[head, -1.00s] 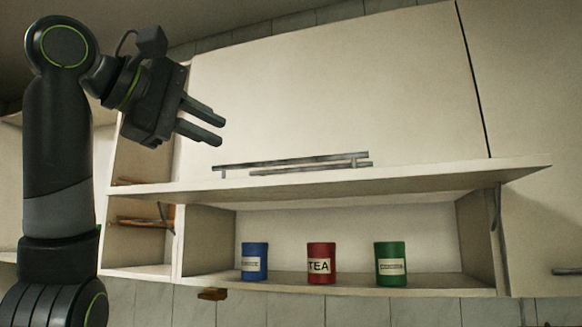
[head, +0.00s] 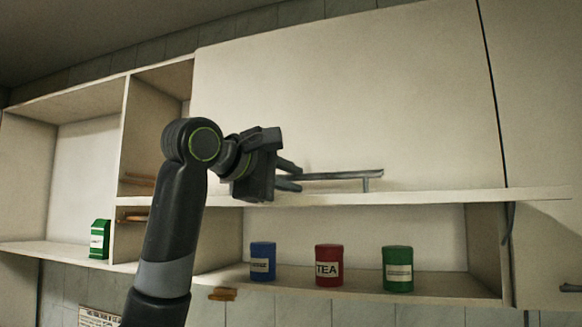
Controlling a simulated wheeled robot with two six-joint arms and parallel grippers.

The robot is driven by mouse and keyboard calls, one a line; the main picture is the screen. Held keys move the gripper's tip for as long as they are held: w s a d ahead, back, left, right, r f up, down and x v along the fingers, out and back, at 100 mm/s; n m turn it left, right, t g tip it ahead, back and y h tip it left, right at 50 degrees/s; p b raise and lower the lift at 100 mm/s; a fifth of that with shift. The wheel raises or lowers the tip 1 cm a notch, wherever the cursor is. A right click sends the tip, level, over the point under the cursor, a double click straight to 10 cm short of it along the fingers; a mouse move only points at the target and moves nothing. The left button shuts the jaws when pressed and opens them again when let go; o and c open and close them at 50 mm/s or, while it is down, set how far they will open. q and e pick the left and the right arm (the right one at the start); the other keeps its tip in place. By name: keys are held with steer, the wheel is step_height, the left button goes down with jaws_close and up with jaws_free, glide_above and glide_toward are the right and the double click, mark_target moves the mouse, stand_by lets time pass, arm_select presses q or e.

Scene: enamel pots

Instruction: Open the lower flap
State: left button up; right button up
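The lower flap (head: 420,196) stands swung up and out, roughly level, above an open compartment. A blue tin (head: 262,262), a red TEA tin (head: 329,266) and a green tin (head: 397,269) stand inside in a row. The tall upper flap (head: 350,95) is closed. A metal bar handle (head: 345,176) shows just above the lower flap's board. My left gripper (head: 299,179) is in front of the handle's left part and hides it. Its fingers are apart with nothing visibly held; I cannot tell whether they touch the handle. My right gripper is out of view.
Open shelves are at the left, with a green carton (head: 99,239) on the lower one. A dark stay (head: 509,224) sits at the lower flap's right end. A small brown block (head: 222,294) is under the cabinet's left part.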

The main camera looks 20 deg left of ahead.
mark_target(291, 198)
arm_select(q)
steer(key=shift+w+d+f, duration=0.15)
steer(key=shift+w, duration=0.15)
jaws_close()
step_height(291, 198, down, 4)
steer(key=b, duration=0.5)
steer(key=shift+s+r, duration=0.15)
steer(key=shift+r, duration=0.1)
steer(key=shift+f+t+b, duration=0.1)
steer(key=shift+t+b, duration=0.4)
steer(key=shift+b, duration=0.05)
